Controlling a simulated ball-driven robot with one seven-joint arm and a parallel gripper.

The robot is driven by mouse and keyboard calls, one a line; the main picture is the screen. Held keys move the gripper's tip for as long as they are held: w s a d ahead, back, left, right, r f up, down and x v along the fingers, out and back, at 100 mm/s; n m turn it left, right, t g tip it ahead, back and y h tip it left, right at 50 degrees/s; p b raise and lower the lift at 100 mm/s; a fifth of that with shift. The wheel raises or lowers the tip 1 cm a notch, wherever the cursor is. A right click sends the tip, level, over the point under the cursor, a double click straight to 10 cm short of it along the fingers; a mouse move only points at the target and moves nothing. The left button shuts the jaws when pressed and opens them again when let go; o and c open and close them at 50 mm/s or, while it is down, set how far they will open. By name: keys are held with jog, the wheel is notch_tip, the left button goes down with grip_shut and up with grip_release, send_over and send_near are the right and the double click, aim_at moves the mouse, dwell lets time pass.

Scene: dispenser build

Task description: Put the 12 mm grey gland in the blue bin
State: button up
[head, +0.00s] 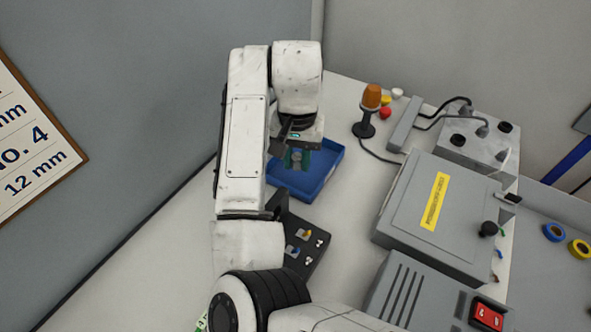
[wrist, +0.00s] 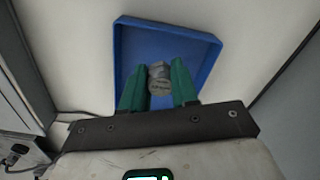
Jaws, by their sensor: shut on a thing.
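The blue bin (head: 325,176) is a shallow open tray on the white table below my gripper. It also shows in the wrist view (wrist: 208,52). My gripper (head: 297,158) points down over the bin. In the wrist view, my gripper's green fingers (wrist: 160,85) are shut on a grey gland (wrist: 159,78). The gland is a short ribbed cylinder, seen against the bin's floor. Its size marking cannot be read, and its exact height above the bin floor cannot be told. In the head view the gland is hard to make out between the fingers.
A black tray (head: 318,246) with small parts stands in front of the bin. An orange beacon (head: 371,97) on a black stand, with a cable, is at the right. Grey boxes (head: 436,214) fill the right side. A wall (head: 110,60) with a "NO. 4 12 mm" sign (head: 30,140) is on the left.

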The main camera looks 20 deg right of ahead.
aim_at(295, 169)
jog(key=shift+w+f, duration=0.25)
jog(key=shift+f, duration=0.75)
jog(key=shift+w+f, duration=0.2)
jog(key=shift+f, duration=0.8)
jog(key=shift+d+f, duration=0.1)
jog(key=shift+f, duration=0.05)
jog(key=o, duration=1)
notch_tip(295, 169, up, 12)
jog(key=shift+r+p, duration=0.15)
jog(key=shift+p, duration=0.75)
